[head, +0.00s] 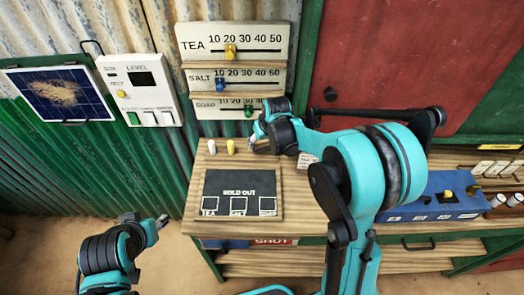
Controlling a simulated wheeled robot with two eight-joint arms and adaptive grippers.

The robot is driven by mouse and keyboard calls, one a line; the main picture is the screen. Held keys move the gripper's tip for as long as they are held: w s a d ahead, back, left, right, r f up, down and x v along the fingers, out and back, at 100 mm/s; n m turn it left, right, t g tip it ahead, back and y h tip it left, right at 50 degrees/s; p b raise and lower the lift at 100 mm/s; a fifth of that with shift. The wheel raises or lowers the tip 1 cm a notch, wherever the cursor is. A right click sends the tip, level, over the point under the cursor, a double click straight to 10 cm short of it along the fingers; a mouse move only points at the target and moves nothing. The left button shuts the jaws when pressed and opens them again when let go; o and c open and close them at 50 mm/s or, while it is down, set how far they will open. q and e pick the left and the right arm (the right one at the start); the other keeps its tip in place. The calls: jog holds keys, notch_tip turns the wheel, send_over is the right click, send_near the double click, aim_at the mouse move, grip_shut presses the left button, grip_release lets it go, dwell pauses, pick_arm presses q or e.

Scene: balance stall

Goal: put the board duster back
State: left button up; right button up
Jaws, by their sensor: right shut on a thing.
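My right gripper (257,138) is low over the back of the wooden counter, behind the dark board (242,183) marked SOLD OUT. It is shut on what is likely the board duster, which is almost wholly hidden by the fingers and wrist. I cannot tell whether the duster touches the counter. A white chalk (212,147) and a yellow chalk (231,147) stand just left of this gripper. My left gripper (163,222) is in front of the counter's left end, away from everything; its fingers are too small to read.
Slider boards for TEA (205,45), SALT and SOAP hang on the wall behind. A LEVEL panel (140,100) and a solar panel (55,95) are at left. A blue box (430,208) and brown jars (497,200) stand on the counter's right.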

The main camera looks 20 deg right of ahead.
aim_at(263, 147)
notch_tip(263, 147, down, 4)
jog(key=shift+r+b, duration=0.2)
jog(key=shift+b, duration=0.4)
jog(key=shift+r, duration=0.1)
jog(key=o, duration=1.2)
